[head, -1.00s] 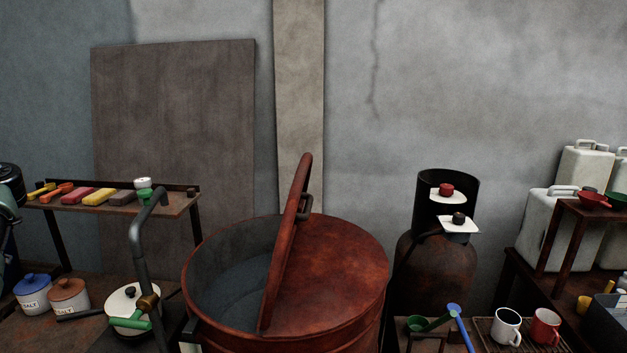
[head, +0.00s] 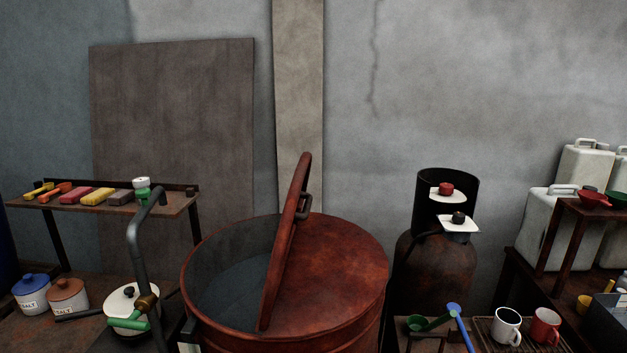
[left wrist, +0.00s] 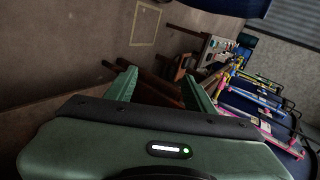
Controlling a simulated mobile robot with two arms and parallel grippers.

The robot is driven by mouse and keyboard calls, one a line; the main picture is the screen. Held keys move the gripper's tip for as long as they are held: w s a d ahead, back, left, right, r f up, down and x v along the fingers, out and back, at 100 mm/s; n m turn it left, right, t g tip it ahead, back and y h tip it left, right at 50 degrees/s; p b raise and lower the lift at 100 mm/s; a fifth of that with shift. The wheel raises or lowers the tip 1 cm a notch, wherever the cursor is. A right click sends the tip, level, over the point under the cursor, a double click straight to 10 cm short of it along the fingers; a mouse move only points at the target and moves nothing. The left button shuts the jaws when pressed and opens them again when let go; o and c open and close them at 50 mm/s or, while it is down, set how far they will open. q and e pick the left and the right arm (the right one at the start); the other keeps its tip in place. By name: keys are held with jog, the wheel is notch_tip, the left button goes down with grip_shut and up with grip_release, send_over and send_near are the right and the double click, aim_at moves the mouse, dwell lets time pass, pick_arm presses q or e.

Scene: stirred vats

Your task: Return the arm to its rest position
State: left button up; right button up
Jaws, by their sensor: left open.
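My left gripper (left wrist: 158,76) shows in the left wrist view, with its two green fingers apart and nothing between them. Brown wooden-looking bars show beyond the fingers, not touching them as far as I can tell. The left arm is not in the head view. My right gripper is in neither current view.
A tool shelf (head: 75,205), salt jars and a white pot stand left, a gas cylinder (head: 437,270) and mugs right. The wrist view shows bare floor (left wrist: 70,40) and cluttered racks (left wrist: 255,95).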

pick_arm(q)
jog(key=s+d+f+m+h, duration=0.1)
jog(key=s+d+f+h, duration=0.15)
jog(key=s+f, duration=0.55)
jog(key=s+d+f+m+h, duration=0.2)
jog(key=s+d+f, duration=0.15)
jog(key=s, duration=0.75)
jog(key=s+d+f+m+h, duration=0.15)
jog(key=s+d+f, duration=0.35)
jog(key=s, duration=0.5)
jog(key=s+d+f+n+h, duration=0.1)
jog(key=d+f+h, duration=0.3)
jog(key=d, duration=1.4)
jog(key=s+d+f+n+h, duration=0.1)
jog(key=d+f, duration=0.6)
jog(key=d, duration=1.2)
notch_tip(320, 180, down, 10)
jog(key=d+b, duration=0.1)
jog(key=b, duration=0.9)
jog(key=shift+s+d, duration=0.1)
